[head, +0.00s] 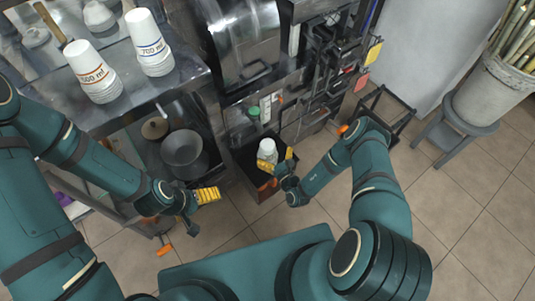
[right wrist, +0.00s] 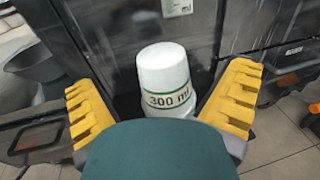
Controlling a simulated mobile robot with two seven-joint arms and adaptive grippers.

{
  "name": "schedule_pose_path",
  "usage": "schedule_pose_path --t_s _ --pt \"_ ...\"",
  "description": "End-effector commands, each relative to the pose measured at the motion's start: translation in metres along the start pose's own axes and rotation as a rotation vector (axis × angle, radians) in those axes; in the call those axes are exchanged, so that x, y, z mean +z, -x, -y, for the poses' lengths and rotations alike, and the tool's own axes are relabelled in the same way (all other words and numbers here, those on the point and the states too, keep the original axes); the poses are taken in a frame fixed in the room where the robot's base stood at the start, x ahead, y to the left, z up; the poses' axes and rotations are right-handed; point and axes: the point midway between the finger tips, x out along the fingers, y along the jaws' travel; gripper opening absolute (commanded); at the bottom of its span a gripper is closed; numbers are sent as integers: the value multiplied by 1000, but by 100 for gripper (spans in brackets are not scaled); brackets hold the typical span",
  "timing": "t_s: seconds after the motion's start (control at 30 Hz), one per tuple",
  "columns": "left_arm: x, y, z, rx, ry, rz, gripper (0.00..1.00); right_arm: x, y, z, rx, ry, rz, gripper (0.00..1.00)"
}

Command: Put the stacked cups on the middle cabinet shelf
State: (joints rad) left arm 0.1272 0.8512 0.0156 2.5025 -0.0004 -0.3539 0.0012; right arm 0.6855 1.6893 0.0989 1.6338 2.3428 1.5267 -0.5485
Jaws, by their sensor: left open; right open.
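A white cup stack marked 300 ml (head: 267,149) stands upside down in or on a dark open box below the press. In the right wrist view the cups (right wrist: 163,75) sit between the two yellow fingers, with a gap on each side. My right gripper (head: 278,170) is open around the cups. My left gripper (head: 207,196) is open and empty in front of the cabinet. The cabinet (head: 150,108) is at the left, under a metal top; a dark pot (head: 184,151) and a brown-lidded item (head: 155,128) stand inside it. Its shelf levels are partly hidden.
Cup stacks marked 500 ml (head: 90,70) and 700 ml (head: 149,42) stand on the metal top. The press (head: 245,45) is behind the box (head: 262,188). A stool (head: 455,130) with a bucket of cane (head: 495,92) is at the right. Tiled floor is open in front.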

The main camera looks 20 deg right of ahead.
Motion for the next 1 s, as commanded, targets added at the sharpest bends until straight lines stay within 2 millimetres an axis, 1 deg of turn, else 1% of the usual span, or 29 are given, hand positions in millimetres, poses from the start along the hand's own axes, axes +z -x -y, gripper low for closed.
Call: schedule_pose_path --t_s 0.17,0.3,0.43,0.53,0.77,0.8,0.87,0.9,0.97,1.0 --pt "0 -4 2 0 0 -2 100 -2 -12 0 2 1 2 100" --pt "-1 -12 5 0 -1 -6 100 -6 -34 0 2 2 4 100" --pt "-2 -15 6 0 -1 -8 100 -5 -49 0 2 1 2 100" --pt "-2 -16 6 -1 -1 -9 100 -5 -54 0 1 -1 1 100" --pt "-2 -16 6 0 -1 -9 100 -4 -55 0 1 -2 0 100" --pt "-2 -16 6 0 -1 -9 100 -4 -55 0 1 -1 0 86" --pt "-2 -16 6 0 -1 -9 100 -4 -55 0 1 -1 0 65" --pt "-2 -16 6 0 -1 -9 100 -4 -55 0 1 -1 0 51" --pt "-2 -16 6 0 -1 -9 100 -4 -55 0 1 -1 0 30" --pt "-2 -16 6 0 -1 -8 100 -4 -55 0 1 -1 0 21"
